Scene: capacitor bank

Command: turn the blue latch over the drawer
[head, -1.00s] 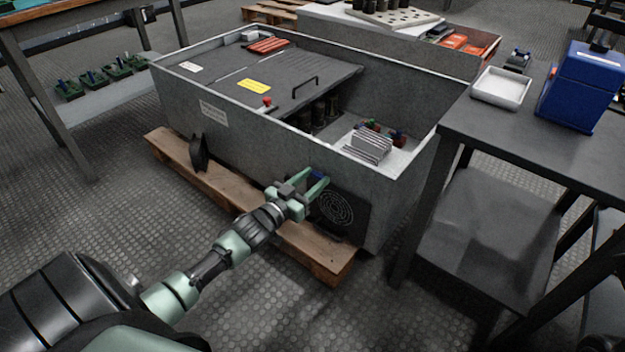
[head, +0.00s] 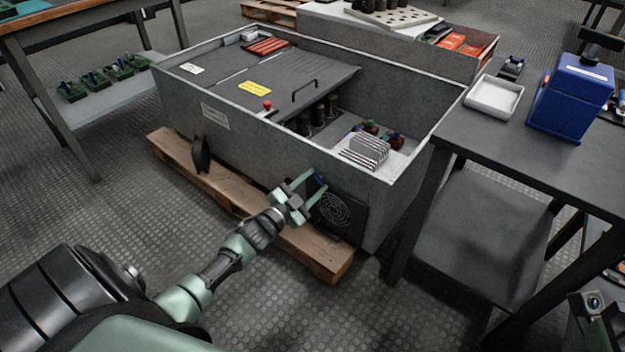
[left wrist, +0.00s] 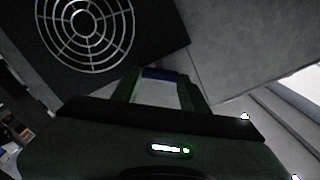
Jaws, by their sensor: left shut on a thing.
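The blue latch (head: 319,179) sits on the front wall of the grey cabinet, above the black panel with a round fan grille (head: 336,208). My left gripper (head: 315,184) has its green fingers on either side of the latch and is shut on it. In the left wrist view the latch (left wrist: 158,74) shows as a small blue strip between the fingertips (left wrist: 162,82), with the grille (left wrist: 85,20) at upper left. The fingers hide part of the latch. A grey and green part at the lower right edge of the head view seems to be my right gripper (head: 598,312), cut off by the frame.
The open-topped grey cabinet (head: 270,142) stands on a wooden pallet (head: 225,190). A dark table (head: 480,130) with a white tray (head: 494,96) and a blue box (head: 570,97) stands close on the right. The floor in front is clear.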

